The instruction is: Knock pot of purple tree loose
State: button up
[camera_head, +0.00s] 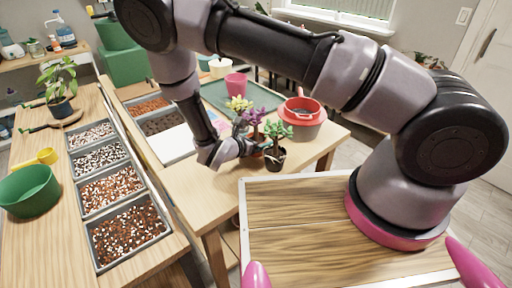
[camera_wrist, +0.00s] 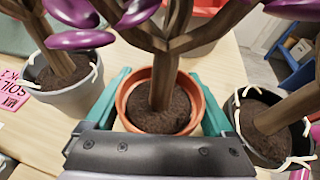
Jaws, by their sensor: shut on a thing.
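The purple tree (camera_head: 273,128) stands on the wooden table among other small trees. In the wrist view its brown trunk (camera_wrist: 164,85) rises from dark soil in a terracotta pot (camera_wrist: 124,97), with purple leaves overhead. My gripper (camera_wrist: 165,92) has its teal fingers on either side of this pot, shut on it. In the head view my gripper (camera_head: 256,148) is low at the table, just left of the small trees. The pot's underside is hidden.
A grey pot (camera_wrist: 88,100) stands close on the left and a black pot (camera_wrist: 237,110) close on the right, both with white strands over their rims. A green-leaved tree (camera_head: 279,131) is in front. A red and grey pot (camera_head: 306,122) stands behind right. Table is bare in front.

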jog(key=o, duration=1)
jog(key=shift+s+a, duration=0.1)
jog(key=v, duration=0.9)
jog(key=shift+s+a, duration=0.15)
jog(key=shift+s+a+r, duration=0.3)
jog(key=shift+s, duration=0.05)
jog(key=d+r+m+g+y, duration=0.2)
jog(key=d+r+m+g, duration=0.1)
jog(key=d+r+m, duration=0.4)
jog(key=d+r+m+g+y, duration=0.1)
jog(key=d+r+m+g, duration=0.3)
jog(key=r, duration=0.5)
jog(key=d+r+m+g+y, duration=0.2)
jog(key=d+r+m, duration=0.1)
jog(key=r+m, duration=0.45)
jog(key=s+d+r+m+t+y, duration=0.2)
jog(key=s+d+r+m, duration=0.1)
jog(key=r, duration=0.3)
jog(key=s+d+r+m+t+y, duration=0.2)
jog(key=s+d+r+m, duration=0.1)
jog(key=r+m, duration=0.2)
jog(key=s+d+r+m+t+y, duration=0.2)
jog(key=s+d+r+m, duration=0.1)
jog(key=r, duration=0.5)
jog(key=shift+s+d+m+y, duration=0.25)
jog(key=shift+m+y, duration=0.15)
jog(key=shift+m, duration=0.45)
